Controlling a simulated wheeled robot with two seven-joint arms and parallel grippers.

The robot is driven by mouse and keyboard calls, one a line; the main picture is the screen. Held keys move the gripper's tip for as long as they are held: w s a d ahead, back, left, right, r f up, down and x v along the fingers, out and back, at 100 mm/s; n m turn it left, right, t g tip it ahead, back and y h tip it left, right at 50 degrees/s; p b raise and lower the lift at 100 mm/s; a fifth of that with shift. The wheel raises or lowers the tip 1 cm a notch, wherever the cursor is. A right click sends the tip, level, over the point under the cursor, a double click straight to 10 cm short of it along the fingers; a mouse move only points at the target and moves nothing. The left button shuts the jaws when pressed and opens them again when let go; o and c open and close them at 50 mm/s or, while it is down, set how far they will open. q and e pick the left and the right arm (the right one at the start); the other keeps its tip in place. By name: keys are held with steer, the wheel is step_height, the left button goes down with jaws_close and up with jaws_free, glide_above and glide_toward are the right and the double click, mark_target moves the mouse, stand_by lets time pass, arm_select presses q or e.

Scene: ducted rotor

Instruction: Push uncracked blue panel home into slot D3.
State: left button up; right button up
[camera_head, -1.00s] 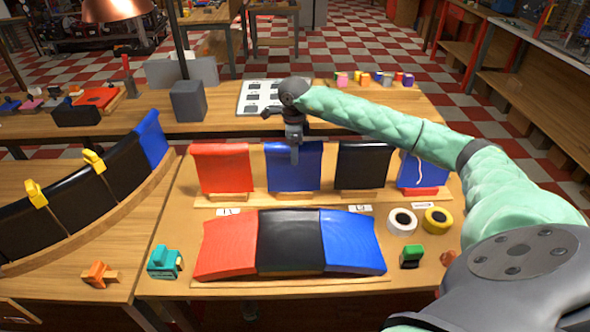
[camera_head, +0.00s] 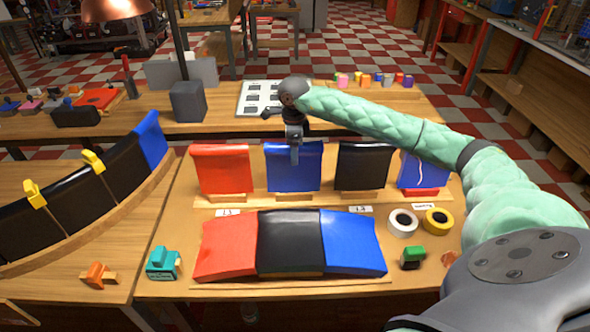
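An upright plain blue panel (camera_head: 293,177) with no visible crack stands second from left in the back rack. Another blue panel (camera_head: 412,171) at the rack's right end has a white crack-like line and a red strip at its foot. My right gripper (camera_head: 295,157) points down at the top edge of the plain blue panel, with a finger in front of its face. The fingers are seen edge-on, so I cannot tell whether they grip it. Slot D3 cannot be made out. My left gripper is not in view.
A red panel (camera_head: 222,170) and a black panel (camera_head: 362,166) flank the blue one. Red, black and blue panels lie in front. A curved frame (camera_head: 100,220) at left holds black panels and a blue one, with yellow clamps. Tape rolls (camera_head: 437,221) sit right.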

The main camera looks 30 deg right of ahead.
steer(key=c, duration=0.9)
steer(key=shift+r, duration=0.1)
steer(key=shift+c, duration=0.5)
steer(key=shift+r, duration=0.65)
steer(key=shift+r+p, duration=0.65)
steer(key=shift+r, duration=1.65)
